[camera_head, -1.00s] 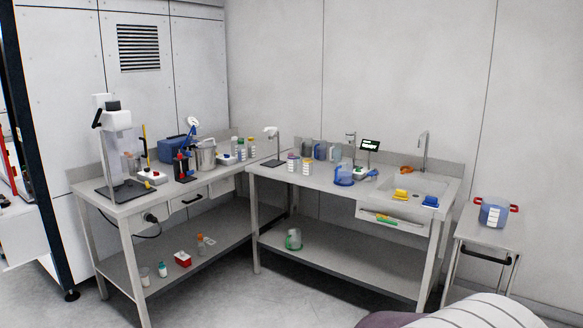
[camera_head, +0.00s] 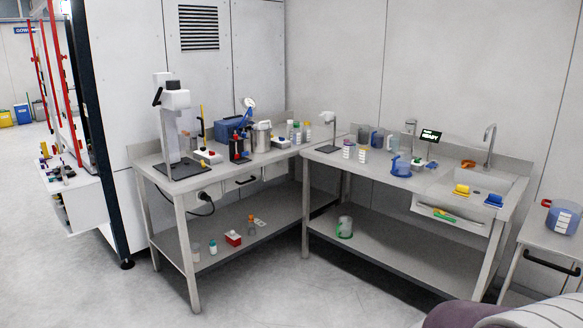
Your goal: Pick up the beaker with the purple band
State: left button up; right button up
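No purple band can be made out for certain on any beaker. A small container with a purple-looking top (camera_head: 348,148) stands on the left part of the right bench (camera_head: 322,157), beside a similar one with a yellowish top (camera_head: 363,154). Clear and bluish beakers (camera_head: 377,138) stand behind them near the wall; their bands are too small to tell. A clear beaker with green at its base (camera_head: 345,227) stands on the right bench's lower shelf. Neither of my grippers is in view.
The left bench (camera_head: 210,180) carries a stand mixer-like device (camera_head: 175,100), a blue case (camera_head: 230,127) and a metal pot (camera_head: 262,136). A sink (camera_head: 480,185) is at the right. A side table (camera_head: 545,235) holds a blue container (camera_head: 562,217). Floor (camera_head: 260,295) in front is clear.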

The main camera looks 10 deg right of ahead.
aim_at(347, 146)
jog(key=i+l+z, duration=0.2)
jog(key=i, duration=1.1)
jog(key=i+j+z, duration=0.2)
jog(key=i, duration=1.1)
